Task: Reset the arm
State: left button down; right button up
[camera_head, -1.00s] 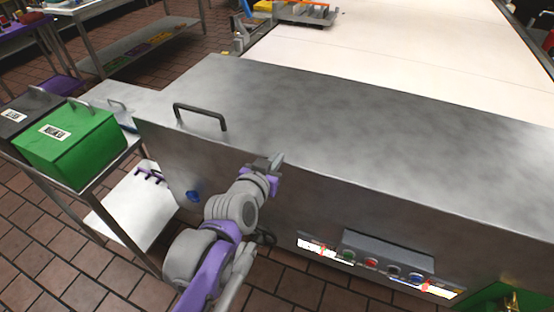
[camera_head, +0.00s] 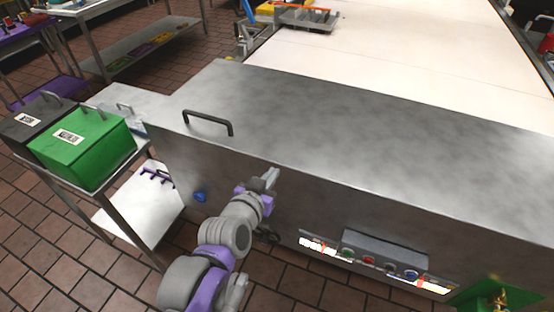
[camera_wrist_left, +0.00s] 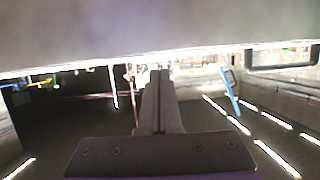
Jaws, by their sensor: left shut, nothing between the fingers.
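My left gripper (camera_head: 270,176) is in front of the front face of a steel machine (camera_head: 350,130), a little below its top edge. Its fingers are together and hold nothing. In the left wrist view the shut fingers (camera_wrist_left: 158,100) point ahead, with a grey surface across the top of the picture. My right gripper is not in either view.
The machine has a dark handle (camera_head: 208,122) on top and a button box (camera_head: 385,254) on its front. A green box (camera_head: 85,148) stands on a cart at the left. A white conveyor (camera_head: 400,65) lies behind. Tiled floor (camera_head: 100,270) is open at the lower left.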

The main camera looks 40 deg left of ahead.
pick_arm(q)
jog(key=s, duration=0.2)
jog(key=s+d+f, duration=0.1)
jog(key=shift+s+p, duration=0.3)
jog(key=shift+p, duration=0.1)
jog(key=shift+d, duration=0.1)
jog(key=s+d+f+m+g+h+p, duration=0.1)
jog(key=s+d+f+g+h+p, duration=0.1)
jog(key=d, duration=0.4)
jog(key=s+d+f+m+g+h+p, duration=0.2)
jog(key=d+f+g+p, duration=0.1)
jog(key=d+g, duration=0.3)
jog(key=shift+s+p, duration=0.35)
jog(key=shift+p, duration=0.1)
